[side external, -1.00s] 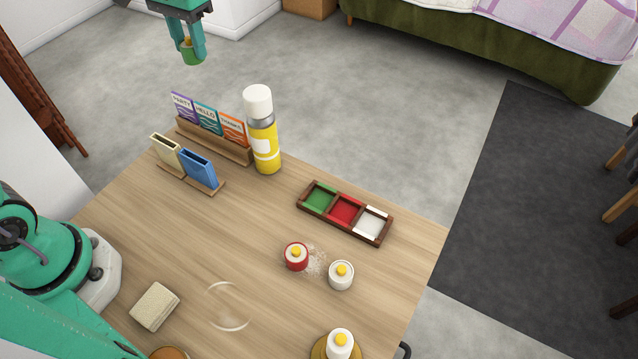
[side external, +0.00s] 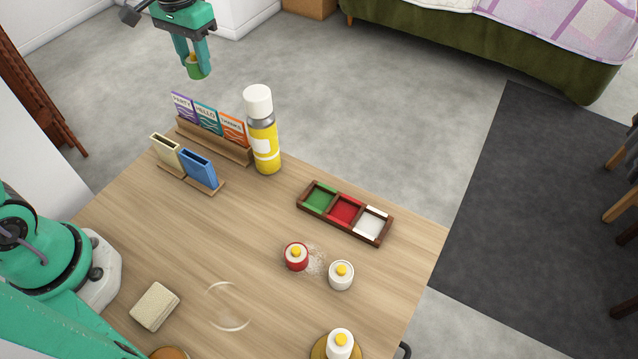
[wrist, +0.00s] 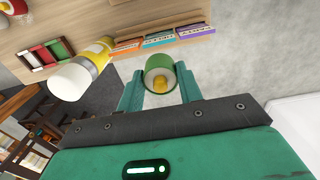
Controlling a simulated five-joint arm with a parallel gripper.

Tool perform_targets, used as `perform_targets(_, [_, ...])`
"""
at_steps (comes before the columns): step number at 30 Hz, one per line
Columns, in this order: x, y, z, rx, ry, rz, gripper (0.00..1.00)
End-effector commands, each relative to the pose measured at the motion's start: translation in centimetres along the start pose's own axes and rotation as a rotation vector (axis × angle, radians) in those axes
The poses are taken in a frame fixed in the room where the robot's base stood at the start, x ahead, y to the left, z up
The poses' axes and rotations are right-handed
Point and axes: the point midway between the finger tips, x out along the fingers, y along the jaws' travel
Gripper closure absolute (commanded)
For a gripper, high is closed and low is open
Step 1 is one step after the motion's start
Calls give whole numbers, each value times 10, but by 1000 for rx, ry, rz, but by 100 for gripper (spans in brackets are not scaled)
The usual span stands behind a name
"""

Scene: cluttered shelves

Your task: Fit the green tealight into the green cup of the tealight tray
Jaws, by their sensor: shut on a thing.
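The tealight tray (side external: 344,213) lies on the table right of centre, with a green cup (side external: 320,198), a red cup (side external: 346,209) and a white cup (side external: 371,222). All three cups look empty. The tray also shows at the upper left of the wrist view (wrist: 45,55). The tealight is well apart from the tray.
A tall yellow spray can (side external: 264,135) stands between my gripper and the tray, beside a card rack (side external: 214,142). A blue holder (side external: 198,169) is in front of the rack. A red tealight (side external: 296,256) and white tealight (side external: 341,275) stand near a crumb patch.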

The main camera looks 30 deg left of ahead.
Motion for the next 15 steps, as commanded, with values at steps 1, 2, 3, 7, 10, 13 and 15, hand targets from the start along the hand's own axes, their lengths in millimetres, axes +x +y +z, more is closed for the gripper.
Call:
perform_targets(1, [-2,0,0,0,2,0,87])
perform_targets(2, [-3,0,0,0,2,0,87])
perform_targets(3, [-5,0,-1,0,3,0,87])
perform_targets(7, [-18,0,-1,0,4,0,87])
perform_targets(10, [-33,0,-1,0,5,0,87])
perform_targets(13, [-49,0,-1,0,5,0,87])
perform_targets(15, [-50,9,0,-1,0,0,87])
